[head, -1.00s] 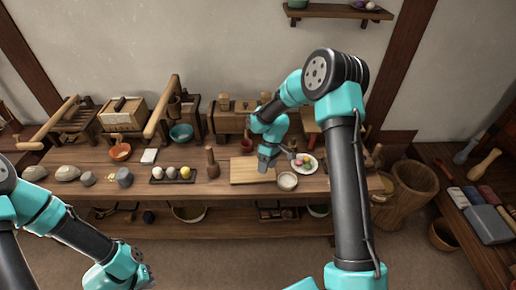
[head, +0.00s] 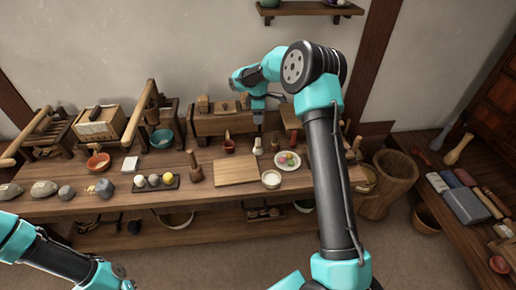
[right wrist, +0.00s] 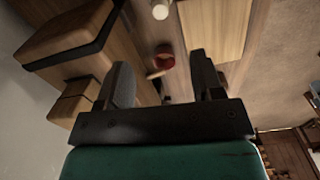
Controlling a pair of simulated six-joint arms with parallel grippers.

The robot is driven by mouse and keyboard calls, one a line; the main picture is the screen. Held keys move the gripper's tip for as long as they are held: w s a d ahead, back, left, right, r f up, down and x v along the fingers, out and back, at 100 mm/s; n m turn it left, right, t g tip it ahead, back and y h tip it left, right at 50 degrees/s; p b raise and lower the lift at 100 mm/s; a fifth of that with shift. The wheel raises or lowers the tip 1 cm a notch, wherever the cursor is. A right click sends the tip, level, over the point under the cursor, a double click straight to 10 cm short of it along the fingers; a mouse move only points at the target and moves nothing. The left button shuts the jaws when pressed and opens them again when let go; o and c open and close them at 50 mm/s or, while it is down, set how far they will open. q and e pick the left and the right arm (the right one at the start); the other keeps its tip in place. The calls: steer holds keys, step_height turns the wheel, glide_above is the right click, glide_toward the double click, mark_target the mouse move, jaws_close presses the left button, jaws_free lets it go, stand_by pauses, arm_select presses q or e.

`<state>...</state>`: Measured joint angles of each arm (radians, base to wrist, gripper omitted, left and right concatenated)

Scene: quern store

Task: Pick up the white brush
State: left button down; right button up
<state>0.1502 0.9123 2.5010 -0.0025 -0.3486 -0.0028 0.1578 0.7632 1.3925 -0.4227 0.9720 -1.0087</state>
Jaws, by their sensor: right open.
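A small pale, upright object on the workbench (head: 60,206), which looks like the white brush (head: 258,147), stands between the red cup (head: 229,147) and a plate of coloured balls. My left gripper (head: 123,278) is at the bottom left, mostly cut off by the frame edge.
The plate (head: 279,166) is right of the brush, with a small white bowl (head: 271,184) in front. A wooden board (head: 236,171) lies in front of the red cup. The drawer box (head: 222,122) stands close behind. A pestle (head: 195,172) stands at left.

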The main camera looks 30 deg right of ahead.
mark_target(258, 139)
step_height(258, 139, down, 10)
steer(key=shift+f, duration=0.2)
stand_by(0.3)
steer(key=shift+s+f, duration=0.1)
steer(key=shift+f, duration=2.5)
steer(key=c, duration=1)
